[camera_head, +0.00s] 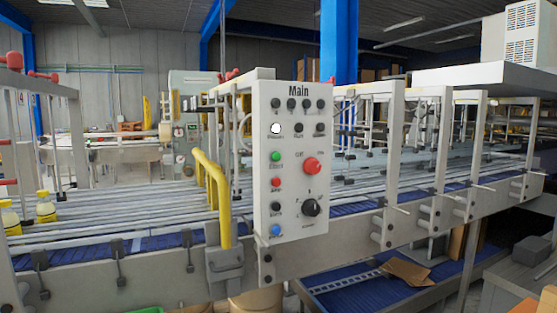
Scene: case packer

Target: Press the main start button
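A grey control panel (291,220) headed "Main" stands upright at the middle of the view, facing me. A green button (275,156) is in its left column, with a label below too small to read surely. Below it in that column are a small red button (275,182), a black button (275,207) and a blue button (275,230). A white button (275,128) is above the green one. A large red mushroom button (312,165) and a black rotary knob (311,207) are on the right side. My gripper is not in view.
A yellow bent handle (213,190) stands just left of the panel. Conveyor rails (125,205) run behind it, with blue belts (110,243) and grey posts (390,160). A cardboard piece (408,272) lies on the lower belt.

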